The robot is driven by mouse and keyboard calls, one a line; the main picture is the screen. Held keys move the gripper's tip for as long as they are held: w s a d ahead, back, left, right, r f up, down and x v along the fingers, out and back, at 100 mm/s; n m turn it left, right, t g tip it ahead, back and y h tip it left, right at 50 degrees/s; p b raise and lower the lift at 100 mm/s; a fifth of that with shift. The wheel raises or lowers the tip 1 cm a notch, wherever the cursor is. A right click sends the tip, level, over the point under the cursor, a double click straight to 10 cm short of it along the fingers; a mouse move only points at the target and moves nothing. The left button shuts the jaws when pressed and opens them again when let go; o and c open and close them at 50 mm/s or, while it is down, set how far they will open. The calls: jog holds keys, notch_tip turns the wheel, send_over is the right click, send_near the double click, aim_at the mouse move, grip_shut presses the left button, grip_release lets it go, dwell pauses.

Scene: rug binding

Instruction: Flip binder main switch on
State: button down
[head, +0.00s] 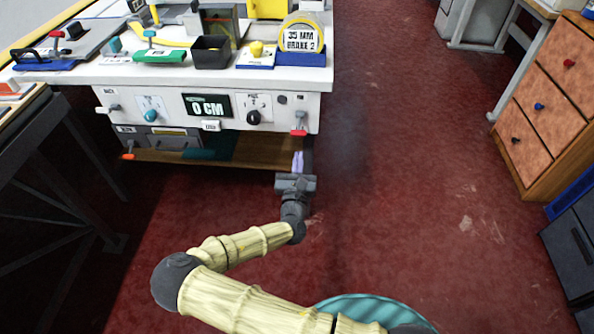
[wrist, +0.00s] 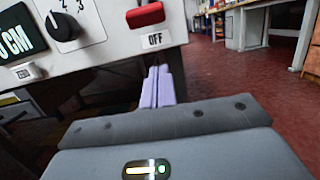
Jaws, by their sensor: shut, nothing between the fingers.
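The binder's white front panel (head: 170,92) carries a red-handled switch (head: 298,132) at its right end. In the wrist view the red switch handle (wrist: 146,15) is at the top, with a label reading OFF (wrist: 156,40) just below it. My gripper (head: 298,156) has its two lilac fingers together, pointing up from below the switch. In the wrist view the shut fingers (wrist: 157,82) are below the OFF label, apart from the red handle, and hold nothing.
The panel also has a 0 CM display (head: 207,106), a black knob (head: 253,117) and a blue dial (head: 150,110). A wooden lower shelf (head: 255,150) lies below. A yellow tape roll (head: 303,24) stands on top. Red floor right of the binder is clear up to the drawers (head: 545,110).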

aim_at(299, 125)
jog(key=w+r, duration=0.1)
jog(key=r, duration=0.2)
jog(key=w+r+b, duration=0.1)
jog(key=shift+w+r, duration=0.2)
jog(key=shift+w, duration=0.15)
dwell(0.5)
